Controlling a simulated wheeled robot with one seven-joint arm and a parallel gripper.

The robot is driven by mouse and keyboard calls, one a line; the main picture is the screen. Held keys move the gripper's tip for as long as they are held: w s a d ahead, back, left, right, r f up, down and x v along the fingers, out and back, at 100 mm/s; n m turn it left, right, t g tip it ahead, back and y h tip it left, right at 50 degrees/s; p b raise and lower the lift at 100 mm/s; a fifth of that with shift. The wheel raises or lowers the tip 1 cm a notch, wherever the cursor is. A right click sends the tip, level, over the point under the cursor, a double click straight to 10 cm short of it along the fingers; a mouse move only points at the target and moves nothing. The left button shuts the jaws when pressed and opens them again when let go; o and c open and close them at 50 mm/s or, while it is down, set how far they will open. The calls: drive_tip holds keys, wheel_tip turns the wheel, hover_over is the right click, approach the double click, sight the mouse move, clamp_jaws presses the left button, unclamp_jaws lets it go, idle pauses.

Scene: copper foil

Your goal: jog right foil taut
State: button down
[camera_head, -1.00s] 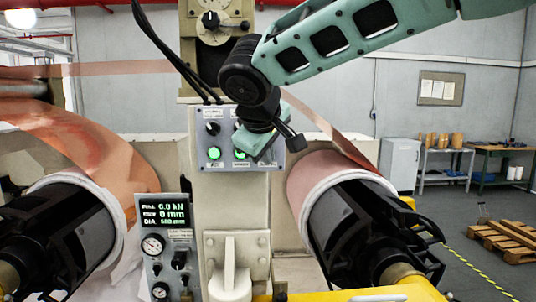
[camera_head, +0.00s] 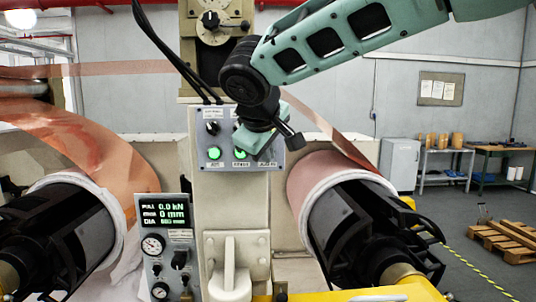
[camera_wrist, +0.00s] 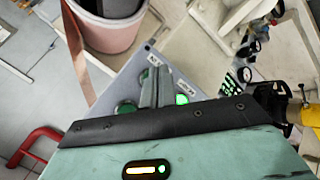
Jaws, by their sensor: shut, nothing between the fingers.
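The right foil strip (camera_head: 338,145) runs down to the right roll (camera_head: 318,172), which sits on a black expanding mandrel (camera_head: 365,225). The strip looks straight, and its upper end is behind my arm. It also shows in the wrist view (camera_wrist: 82,70). A grey control panel (camera_head: 205,128) on the column has a black knob (camera_head: 212,128) and green-lit buttons (camera_head: 214,153). My gripper (camera_head: 252,143) is in front of the panel's right part and covers some controls. In the wrist view its fingers (camera_wrist: 155,82) are shut, empty, and close over the panel between green buttons. Contact cannot be told.
A display panel (camera_head: 165,215) reads 0.0 kN and 0 mm, with a gauge (camera_head: 153,245) below. The left foil (camera_head: 75,140) curves down to the left roll. A cream column (camera_head: 230,195) stands between the rolls. A pallet (camera_head: 505,240) lies on the right floor.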

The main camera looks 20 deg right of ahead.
drive_tip(key=shift+w+d, duration=0.15)
drive_tip(key=shift+w, duration=0.25)
idle(0.6)
drive_tip(key=shift+s, duration=0.1)
drive_tip(key=shift+s+a+b, duration=0.25)
drive_tip(key=shift+s+b, duration=0.25)
drive_tip(key=shift+s, duration=0.2)
drive_tip(key=shift+s+a+b, duration=0.25)
drive_tip(key=shift+s+b, duration=0.1)
drive_tip(key=shift+s, duration=0.45)
drive_tip(key=shift+s+a+b, duration=0.3)
drive_tip(key=shift+s+b, duration=0.05)
drive_tip(key=shift+s, duration=0.45)
drive_tip(key=shift+s+a+b, duration=0.25)
drive_tip(key=shift+s+b, duration=0.1)
drive_tip(key=shift+s, duration=0.45)
